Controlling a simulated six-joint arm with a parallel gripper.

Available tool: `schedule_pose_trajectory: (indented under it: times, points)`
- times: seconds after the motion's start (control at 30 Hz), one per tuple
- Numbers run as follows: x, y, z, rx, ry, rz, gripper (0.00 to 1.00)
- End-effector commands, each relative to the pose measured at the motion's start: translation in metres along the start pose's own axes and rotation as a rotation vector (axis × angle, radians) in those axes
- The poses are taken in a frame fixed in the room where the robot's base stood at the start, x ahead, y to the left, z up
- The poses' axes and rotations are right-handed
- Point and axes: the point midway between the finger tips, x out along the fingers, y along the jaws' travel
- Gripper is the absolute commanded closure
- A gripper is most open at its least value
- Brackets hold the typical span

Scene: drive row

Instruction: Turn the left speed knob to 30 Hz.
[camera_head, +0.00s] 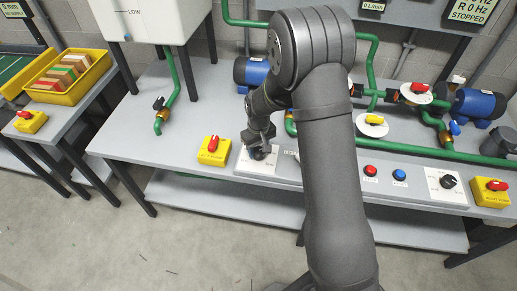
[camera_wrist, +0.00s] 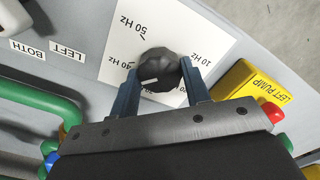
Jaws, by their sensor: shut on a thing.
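The left speed knob (camera_wrist: 160,68) is black and round with a white pointer mark, and sits on a white dial plate (camera_wrist: 105,65). In the wrist view the mark points to the lower left, near the 40 Hz label and towards the side hidden by my gripper. The 50 Hz, 40 Hz and 10 Hz labels show; the 30 Hz label is hidden. My gripper (camera_wrist: 162,76) is shut on the knob, one finger on each side. In the head view my gripper (camera_head: 259,146) stands over the dial plate (camera_head: 243,162), mostly covering the knob.
A yellow box with a red switch (camera_head: 213,146) stands just left of the dial. Red (camera_head: 370,170) and blue (camera_head: 399,174) buttons, the right knob (camera_head: 448,181) and another yellow box (camera_head: 490,194) lie to the right. Green pipes and blue pumps (camera_head: 478,103) stand behind.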

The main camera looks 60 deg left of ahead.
Motion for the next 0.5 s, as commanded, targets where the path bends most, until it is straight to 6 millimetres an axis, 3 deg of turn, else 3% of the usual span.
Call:
schedule_pose_trajectory:
  times: [0.5]
  points:
    - [0.0001, 0.0000, 0.0003, -0.476, -0.001, 0.000, 0.80]
